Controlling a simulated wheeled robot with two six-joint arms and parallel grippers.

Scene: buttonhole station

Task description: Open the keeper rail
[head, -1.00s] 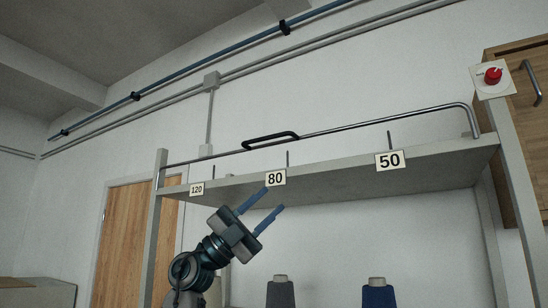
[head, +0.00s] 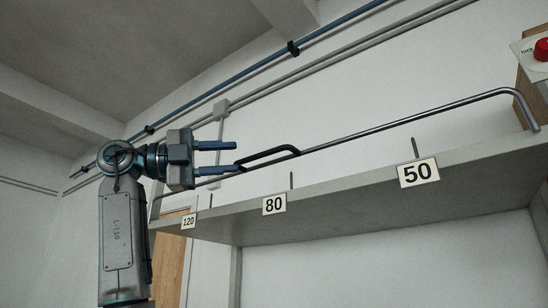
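The keeper rail (head: 395,124) is a thin metal bar running above the front of a grey shelf (head: 340,217), bent down at its right end. A black handle (head: 270,154) is fixed on it left of the middle. My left gripper (head: 235,157) is open, its two blue fingers pointing right, one above the other. The fingertips are close to the left end of the handle; the lower one overlaps it in the picture, and I cannot tell whether they touch. Nothing is seen between the fingers. My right gripper is not in view.
The shelf front carries labels 120 (head: 189,221), 80 (head: 274,204) and 50 (head: 418,172), with short upright pins behind them. A red button (head: 541,49) on a pale plate is at the top right. Pipes run along the wall behind.

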